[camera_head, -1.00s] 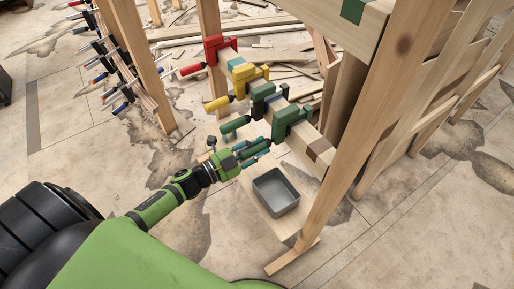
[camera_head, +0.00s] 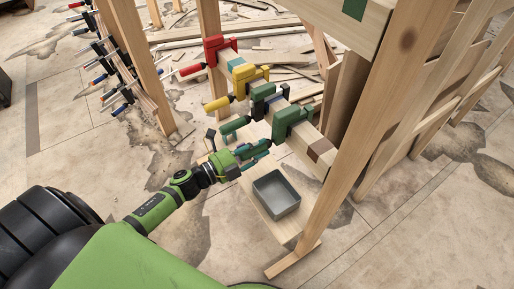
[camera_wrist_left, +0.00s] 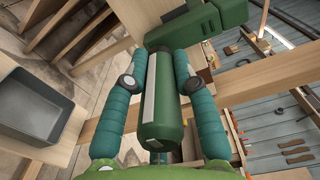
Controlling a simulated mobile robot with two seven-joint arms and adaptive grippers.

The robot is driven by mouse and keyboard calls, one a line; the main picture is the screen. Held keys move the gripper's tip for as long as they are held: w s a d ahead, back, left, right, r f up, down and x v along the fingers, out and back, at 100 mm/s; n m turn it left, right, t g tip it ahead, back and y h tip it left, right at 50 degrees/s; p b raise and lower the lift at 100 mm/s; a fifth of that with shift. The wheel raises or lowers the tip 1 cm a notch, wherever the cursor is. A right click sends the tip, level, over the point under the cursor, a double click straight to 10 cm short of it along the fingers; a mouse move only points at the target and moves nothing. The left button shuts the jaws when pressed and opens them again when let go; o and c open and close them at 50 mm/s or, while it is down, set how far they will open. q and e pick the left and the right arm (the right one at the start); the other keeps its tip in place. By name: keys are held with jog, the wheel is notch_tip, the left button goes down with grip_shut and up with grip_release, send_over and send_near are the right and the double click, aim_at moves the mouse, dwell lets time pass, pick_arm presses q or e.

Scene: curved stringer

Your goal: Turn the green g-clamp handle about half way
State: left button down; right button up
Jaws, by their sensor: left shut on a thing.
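The green g-clamp (camera_head: 291,122) is fixed on the wooden beam (camera_head: 320,149), nearest the beam's front end. Its green handle (camera_wrist_left: 162,110), a cylinder with a pale stripe, lies between the two teal fingers of my left gripper (camera_wrist_left: 160,75) in the left wrist view. The left gripper is shut on this handle, with one finger along each side. In the head view, the left gripper (camera_head: 259,149) reaches the clamp from the lower left, and its fingers largely hide the handle. The clamp's green body (camera_wrist_left: 197,30) shows beyond the fingers in the wrist view. My right gripper is not in view.
Red (camera_head: 215,50), yellow (camera_head: 242,76) and dark blue-green (camera_head: 262,100) clamps sit farther along the beam, their handles pointing left. A grey bin (camera_head: 276,193) stands on a low board below. A wooden post (camera_head: 350,130) rises at the right.

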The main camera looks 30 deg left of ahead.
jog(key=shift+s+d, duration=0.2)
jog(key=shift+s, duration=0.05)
pick_arm(q)
jog(key=c, duration=1)
grip_release()
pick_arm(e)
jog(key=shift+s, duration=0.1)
pick_arm(q)
jog(key=shift+s, duration=0.2)
jog(key=v, duration=1.1)
jog(key=shift+s+a, duration=0.25)
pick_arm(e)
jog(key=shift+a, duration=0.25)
